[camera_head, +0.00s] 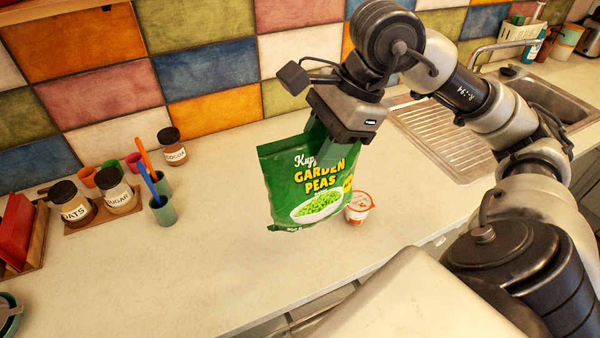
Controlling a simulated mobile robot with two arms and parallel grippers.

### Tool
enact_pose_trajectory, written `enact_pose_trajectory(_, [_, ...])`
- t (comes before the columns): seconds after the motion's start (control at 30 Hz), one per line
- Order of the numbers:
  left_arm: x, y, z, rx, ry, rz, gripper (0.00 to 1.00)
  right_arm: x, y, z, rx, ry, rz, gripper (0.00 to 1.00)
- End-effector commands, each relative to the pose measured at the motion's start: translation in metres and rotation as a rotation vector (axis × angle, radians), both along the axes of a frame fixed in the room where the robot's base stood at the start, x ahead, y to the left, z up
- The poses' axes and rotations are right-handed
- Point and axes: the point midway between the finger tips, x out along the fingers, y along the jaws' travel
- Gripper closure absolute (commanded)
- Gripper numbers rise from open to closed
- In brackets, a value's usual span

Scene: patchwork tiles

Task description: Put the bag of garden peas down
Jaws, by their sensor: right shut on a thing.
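The bag of garden peas (312,184) is green with yellow lettering and a picture of peas in a bowl. My right gripper (333,140) is shut on the top of the bag, which hangs upright from it. The bag is over the light countertop (215,265); I cannot tell whether its lower edge touches the surface. My left gripper is not in view.
A sink (545,90) with drainer is at the right. The counter's front left is clear.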

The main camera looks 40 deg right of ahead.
Motion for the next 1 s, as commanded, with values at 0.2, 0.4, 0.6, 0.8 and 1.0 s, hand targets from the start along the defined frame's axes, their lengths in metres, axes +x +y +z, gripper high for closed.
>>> enact_pose_trajectory(0.2, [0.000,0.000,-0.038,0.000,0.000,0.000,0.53,0.000,0.000,-0.038,0.001,-0.002,-0.001,1.00])
enact_pose_trajectory(0.4, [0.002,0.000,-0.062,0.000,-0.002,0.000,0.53,0.000,0.000,-0.061,0.001,-0.002,-0.001,1.00])
enact_pose_trajectory(0.6, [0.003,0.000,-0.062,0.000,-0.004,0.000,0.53,0.006,-0.001,-0.067,0.003,-0.002,0.000,1.00])
enact_pose_trajectory(0.8, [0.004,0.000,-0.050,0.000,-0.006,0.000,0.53,0.035,-0.005,-0.082,0.007,0.002,0.000,1.00])
enact_pose_trajectory(1.0, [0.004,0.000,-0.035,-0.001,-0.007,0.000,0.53,0.074,-0.010,-0.105,0.005,0.003,-0.002,1.00])
